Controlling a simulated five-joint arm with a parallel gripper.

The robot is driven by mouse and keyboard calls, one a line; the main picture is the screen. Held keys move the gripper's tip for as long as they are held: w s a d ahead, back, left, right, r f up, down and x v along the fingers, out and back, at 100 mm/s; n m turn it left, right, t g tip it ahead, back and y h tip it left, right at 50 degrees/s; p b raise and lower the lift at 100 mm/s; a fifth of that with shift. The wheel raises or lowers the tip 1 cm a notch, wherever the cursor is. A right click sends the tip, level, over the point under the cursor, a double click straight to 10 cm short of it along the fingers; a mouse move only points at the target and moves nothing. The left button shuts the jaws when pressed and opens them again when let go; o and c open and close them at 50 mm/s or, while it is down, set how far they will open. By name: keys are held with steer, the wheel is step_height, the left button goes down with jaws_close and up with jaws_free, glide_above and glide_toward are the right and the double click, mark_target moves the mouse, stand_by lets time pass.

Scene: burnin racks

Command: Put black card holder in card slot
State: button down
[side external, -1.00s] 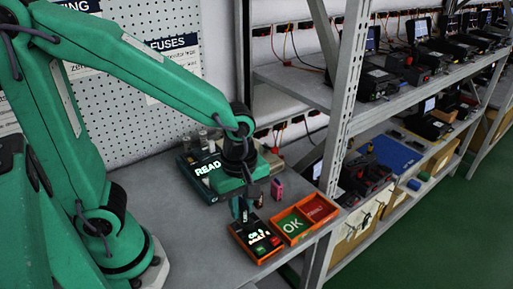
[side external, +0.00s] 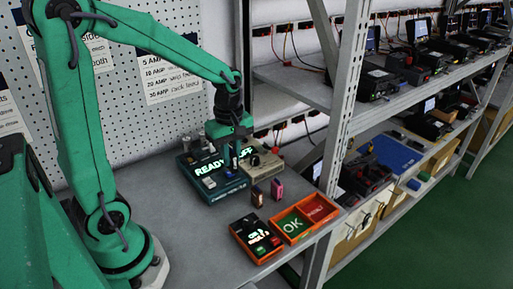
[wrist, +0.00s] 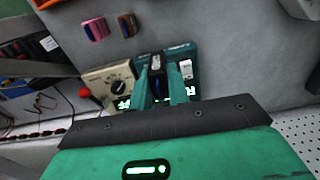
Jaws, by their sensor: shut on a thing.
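My gripper (side external: 233,158) is over the teal box (side external: 215,193) with the lit "READY" lettering. In the wrist view my gripper (wrist: 162,84) points down at the teal box (wrist: 182,48), its fingers closed around a narrow dark piece, the black card holder (wrist: 160,91), mostly hidden by the fingers. The box's top carries a dark part with a white label (wrist: 156,62) and a white piece (wrist: 187,68). I cannot tell which opening is the card slot, or whether the holder touches the box.
A brown block (side external: 257,197) and a pink block (side external: 277,189) stand on the bench. A beige dial box (side external: 262,165) adjoins the teal box. In front are an orange-edged tester (side external: 239,242) and an orange tray with OK and red halves (side external: 275,229). A metal rack (side external: 345,110) bounds the right.

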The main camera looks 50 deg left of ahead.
steer(key=s+a, duration=0.2)
steer(key=a, duration=0.8)
steer(key=s+a, duration=0.1)
steer(key=a, duration=0.9)
steer(key=shift+s+a, duration=0.3)
steer(key=shift+s, duration=0.05)
steer(key=shift+f, duration=0.15)
steer(key=shift+f, duration=2.6)
steer(key=shift+f, duration=1.2)
stand_by(1.2)
steer(key=c, duration=1.3)
jaws_free()
